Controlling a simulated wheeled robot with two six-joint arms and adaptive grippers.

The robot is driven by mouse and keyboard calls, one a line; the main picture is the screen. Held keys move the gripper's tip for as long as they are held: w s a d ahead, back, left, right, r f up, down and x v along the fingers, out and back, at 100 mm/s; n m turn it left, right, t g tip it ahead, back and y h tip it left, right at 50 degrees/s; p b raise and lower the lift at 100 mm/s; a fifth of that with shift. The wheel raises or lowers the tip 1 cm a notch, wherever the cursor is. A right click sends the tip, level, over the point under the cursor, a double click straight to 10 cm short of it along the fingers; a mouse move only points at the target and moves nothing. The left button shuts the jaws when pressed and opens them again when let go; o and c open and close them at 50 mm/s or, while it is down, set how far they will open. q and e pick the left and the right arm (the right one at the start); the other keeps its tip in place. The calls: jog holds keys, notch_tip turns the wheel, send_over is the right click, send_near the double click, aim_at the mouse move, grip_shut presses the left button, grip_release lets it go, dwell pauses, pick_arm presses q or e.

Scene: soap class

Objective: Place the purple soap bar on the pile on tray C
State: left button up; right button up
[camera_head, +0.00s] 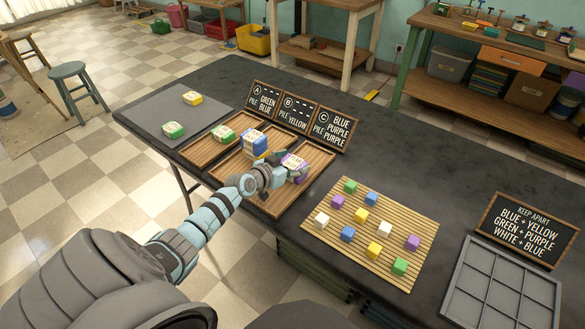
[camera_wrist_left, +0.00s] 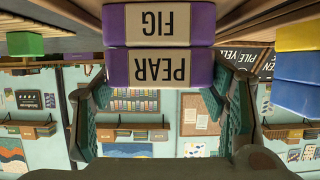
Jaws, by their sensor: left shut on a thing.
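In the head view my left gripper (camera_head: 288,172) is over the wooden tray C (camera_head: 267,207), the rightmost of three. In the left wrist view the picture is upside down. There the gripper (camera_wrist_left: 163,105) has its fingers on both sides of a purple soap bar with a PEAR label (camera_wrist_left: 160,68); it is shut on that bar. A second purple bar with a FIG label (camera_wrist_left: 160,24) lies directly below it, lined up, with no clear gap. In the head view the purple soap (camera_head: 293,161) is partly hidden by the gripper. My right gripper is out of view.
Tray B holds a blue and yellow soap pile (camera_head: 254,142) close beside. Tray A holds a green soap (camera_head: 222,134). Chalkboard signs (camera_head: 333,129) stand behind the trays. A grey mat (camera_head: 160,112) has two soaps. A slatted mat with small cubes (camera_head: 345,262) lies to the right.

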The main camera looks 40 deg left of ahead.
pick_arm(q)
jog(key=o, duration=0.8)
jog(key=shift+f, duration=0.2)
jog(key=o, duration=0.4)
jog(key=shift+r, duration=0.1)
jog(key=shift+r, duration=0.2)
jog(key=p+v, duration=0.7)
jog(key=v, duration=0.5)
jog(key=shift+p, duration=0.35)
